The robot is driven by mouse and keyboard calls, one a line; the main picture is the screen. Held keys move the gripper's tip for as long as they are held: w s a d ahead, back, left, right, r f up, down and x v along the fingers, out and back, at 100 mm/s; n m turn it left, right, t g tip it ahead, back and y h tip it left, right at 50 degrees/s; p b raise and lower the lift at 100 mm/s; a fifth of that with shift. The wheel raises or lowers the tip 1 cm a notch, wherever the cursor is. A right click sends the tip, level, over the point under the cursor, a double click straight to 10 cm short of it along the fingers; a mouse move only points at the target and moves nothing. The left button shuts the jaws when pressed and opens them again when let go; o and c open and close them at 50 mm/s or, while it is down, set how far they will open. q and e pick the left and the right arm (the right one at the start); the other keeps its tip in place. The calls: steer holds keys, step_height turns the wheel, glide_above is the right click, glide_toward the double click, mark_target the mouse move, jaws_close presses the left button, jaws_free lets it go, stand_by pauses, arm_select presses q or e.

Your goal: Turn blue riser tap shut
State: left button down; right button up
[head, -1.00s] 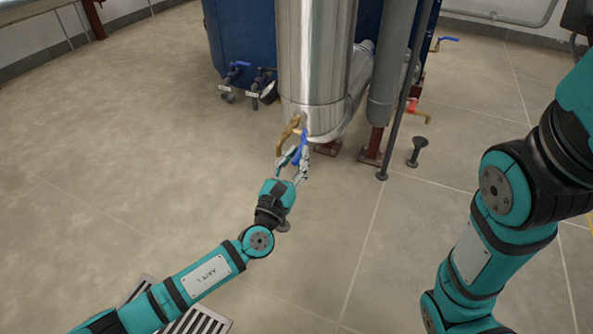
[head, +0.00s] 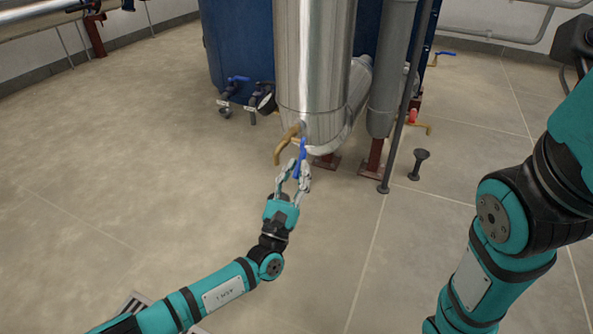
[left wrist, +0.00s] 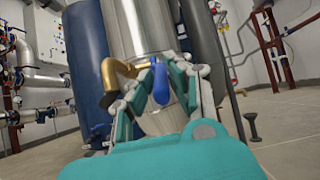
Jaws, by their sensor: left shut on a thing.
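The blue tap handle (head: 302,152) sits on a brass tap (head: 284,146) low on the shiny metal riser (head: 313,60). In the left wrist view the blue handle (left wrist: 160,84) hangs between my gripper's fingers, with the brass spout (left wrist: 118,74) to its left. My left gripper (head: 297,176) is shut on the blue handle. In the left wrist view the fingers (left wrist: 160,90) stand on both sides of the handle. The handle's lower end is partly hidden by the fingers in the head view.
A blue tank (head: 238,50) with small blue-handled valves (head: 237,80) stands behind the riser. A grey pipe (head: 388,70), a thin post (head: 400,120) and a black floor stub (head: 419,163) are to the right. The floor at left is clear.

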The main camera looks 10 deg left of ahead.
arm_select(q)
steer(key=shift+f, duration=0.1)
steer(key=c, duration=1.3)
jaws_free()
steer(key=v, duration=1.2)
steer(key=shift+s, duration=0.1)
